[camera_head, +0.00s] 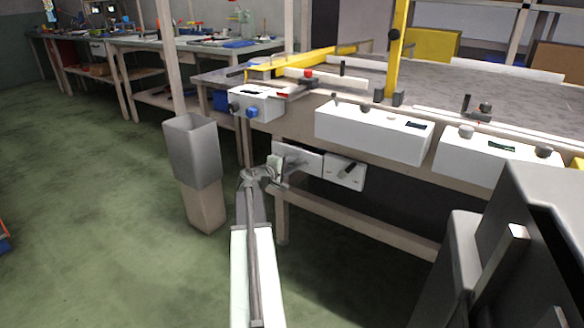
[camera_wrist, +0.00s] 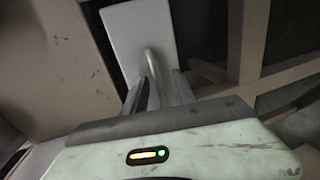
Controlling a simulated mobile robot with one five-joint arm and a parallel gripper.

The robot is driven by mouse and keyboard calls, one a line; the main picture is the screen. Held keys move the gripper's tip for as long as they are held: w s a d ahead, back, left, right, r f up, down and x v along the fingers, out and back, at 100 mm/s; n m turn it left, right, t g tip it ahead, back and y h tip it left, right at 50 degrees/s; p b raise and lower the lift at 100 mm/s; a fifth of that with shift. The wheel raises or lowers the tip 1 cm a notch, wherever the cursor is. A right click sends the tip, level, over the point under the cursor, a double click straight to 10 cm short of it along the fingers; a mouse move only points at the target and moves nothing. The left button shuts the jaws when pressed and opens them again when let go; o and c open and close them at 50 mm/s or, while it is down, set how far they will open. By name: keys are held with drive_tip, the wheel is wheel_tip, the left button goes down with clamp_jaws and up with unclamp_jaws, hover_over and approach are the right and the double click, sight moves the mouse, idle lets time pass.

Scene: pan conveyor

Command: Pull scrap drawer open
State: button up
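A white drawer front (camera_head: 298,158) sits under the edge of the grey-topped bench, just right of my gripper (camera_head: 272,172). A pale panel with a curved handle (camera_wrist: 152,62) fills the upper middle of the wrist view (camera_wrist: 138,28). My gripper's fingers (camera_wrist: 162,90) are apart there, with the handle's near end between them. I cannot tell whether either finger touches it. A second white front (camera_head: 345,172) with a dark handle is to the right. No label is readable, so I cannot confirm which is the scrap drawer.
A grey bin (camera_head: 192,150) stands on a pale base left of my arm. A bench leg (camera_head: 281,215) is close to the right of my arm. White control boxes (camera_head: 372,131) line the bench edge above. The green floor at left is mostly clear.

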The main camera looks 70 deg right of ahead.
drive_tip(key=shift+d, duration=0.1)
clamp_jaws()
idle(0.5)
drive_tip(key=shift+d, duration=0.1)
idle(0.8)
